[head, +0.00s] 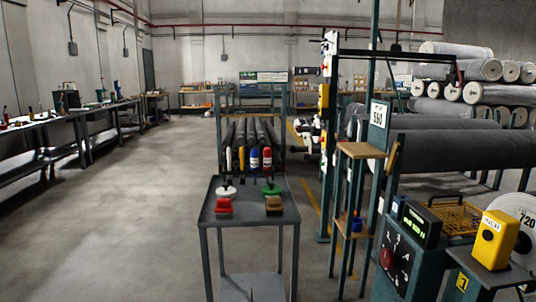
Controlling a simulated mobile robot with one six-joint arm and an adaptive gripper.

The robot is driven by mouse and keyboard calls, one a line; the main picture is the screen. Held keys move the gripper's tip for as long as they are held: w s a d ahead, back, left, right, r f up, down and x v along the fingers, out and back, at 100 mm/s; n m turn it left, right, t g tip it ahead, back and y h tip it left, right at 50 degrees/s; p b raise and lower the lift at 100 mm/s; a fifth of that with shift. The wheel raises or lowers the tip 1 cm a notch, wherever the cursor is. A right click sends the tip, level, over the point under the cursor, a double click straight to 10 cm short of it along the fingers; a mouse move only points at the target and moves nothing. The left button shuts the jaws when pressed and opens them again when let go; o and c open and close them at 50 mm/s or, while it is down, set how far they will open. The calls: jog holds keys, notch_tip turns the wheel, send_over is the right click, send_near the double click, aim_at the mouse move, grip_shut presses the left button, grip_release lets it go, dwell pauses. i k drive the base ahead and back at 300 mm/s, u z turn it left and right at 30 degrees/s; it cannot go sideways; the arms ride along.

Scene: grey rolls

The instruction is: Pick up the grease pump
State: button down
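I cannot tell for sure which thing is the grease pump; no item in the head view is clear enough to name as it. A dark metal cart (250,218) stands in front of me with small items on its top. These include a white round item with a dark top (226,191), a green item with a dark top (271,189), a red block (223,207) and a brown block (273,206). Several upright bottles or tubes, such as a blue one (254,158) and a red one (267,158), show at its far edge. My gripper is not in view.
Workbenches (75,115) with small tools line the left wall. A machine with a control panel (396,262) and a yellow box (497,238) stands at the right. Grey rolls (455,150) are stacked behind it. The floor (130,200) left of the cart is clear.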

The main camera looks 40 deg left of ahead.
aim_at(267, 150)
jog(key=u, duration=1.55)
